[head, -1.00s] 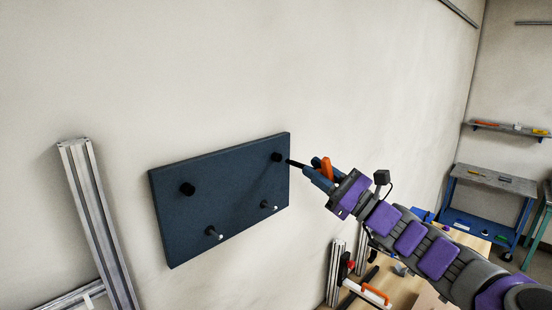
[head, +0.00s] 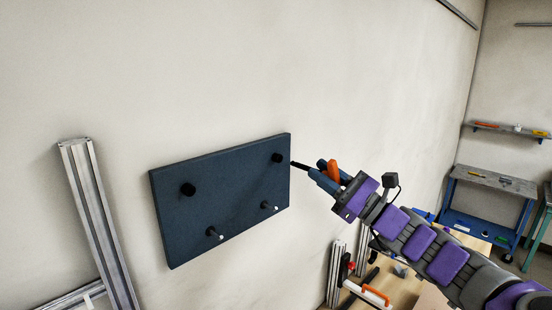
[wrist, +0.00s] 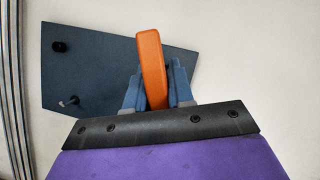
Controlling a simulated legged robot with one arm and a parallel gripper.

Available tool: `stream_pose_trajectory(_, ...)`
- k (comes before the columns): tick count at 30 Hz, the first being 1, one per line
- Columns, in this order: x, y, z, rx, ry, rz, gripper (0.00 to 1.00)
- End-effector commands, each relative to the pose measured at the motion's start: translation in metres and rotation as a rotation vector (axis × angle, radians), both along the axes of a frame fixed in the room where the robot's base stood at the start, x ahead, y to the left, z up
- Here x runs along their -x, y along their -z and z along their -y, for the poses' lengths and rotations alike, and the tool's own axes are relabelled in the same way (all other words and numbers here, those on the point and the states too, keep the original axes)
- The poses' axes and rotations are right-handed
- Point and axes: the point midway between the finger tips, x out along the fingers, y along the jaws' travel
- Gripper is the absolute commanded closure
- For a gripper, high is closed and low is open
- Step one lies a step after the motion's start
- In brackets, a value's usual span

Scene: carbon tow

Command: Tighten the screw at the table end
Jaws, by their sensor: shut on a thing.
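A dark blue panel (head: 220,205) is mounted on the wall. It has two thick black screw heads along its top, the upper left one (head: 188,189) and the upper right one (head: 277,157), at the end toward the table. Two thinner pegs stick out below, at lower left (head: 214,233) and lower right (head: 268,206). The shaft tip shows just right of the panel's right edge, apart from the upper right head in the picture.
A wooden table (head: 405,288) with an orange-handled item (head: 376,295) stands below my arm. Grey metal profiles (head: 95,220) lean on the wall at left. A blue cart (head: 490,185) and a shelf (head: 510,130) are at back right. The wall above the panel is clear.

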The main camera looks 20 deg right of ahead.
Motion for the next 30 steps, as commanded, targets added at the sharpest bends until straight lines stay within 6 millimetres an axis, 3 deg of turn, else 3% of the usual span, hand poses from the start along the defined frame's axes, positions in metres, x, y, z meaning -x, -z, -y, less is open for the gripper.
stream_pose_trajectory(8,0.002,0.003,0.009,0.173,0.029,0.064,1.0)
stream_pose_trajectory(21,0.015,0.002,0.009,0.841,0.028,0.301,1.0)
stream_pose_trajectory(30,0.02,0.001,0.005,0.99,0.005,0.354,1.0)
